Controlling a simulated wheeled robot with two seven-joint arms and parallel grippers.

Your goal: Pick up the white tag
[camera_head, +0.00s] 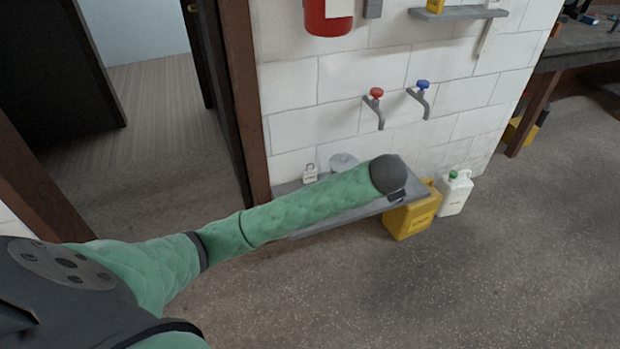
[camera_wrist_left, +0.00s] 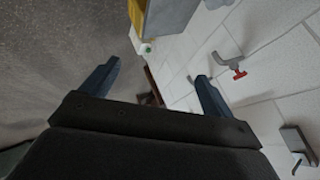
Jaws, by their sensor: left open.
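A small white piece with a loop at its top and dark marks on its face (camera_head: 310,173) stands at the back left of the grey wall shelf (camera_head: 410,190). It looks like the white tag, but it is too small to be sure. My left arm crosses in front of the shelf, its end right of the white piece. My left gripper is mostly hidden behind the arm's end in the head view. In the left wrist view my left gripper (camera_wrist_left: 158,71) is open and empty between its fingers. The white piece cannot be made out there.
A grey round object (camera_head: 343,161) is on the shelf, partly behind my arm. A red tap (camera_head: 376,94) and a blue tap (camera_head: 423,86) stick out above. A yellow can (camera_head: 412,218) and a white canister (camera_head: 455,193) stand on the floor.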

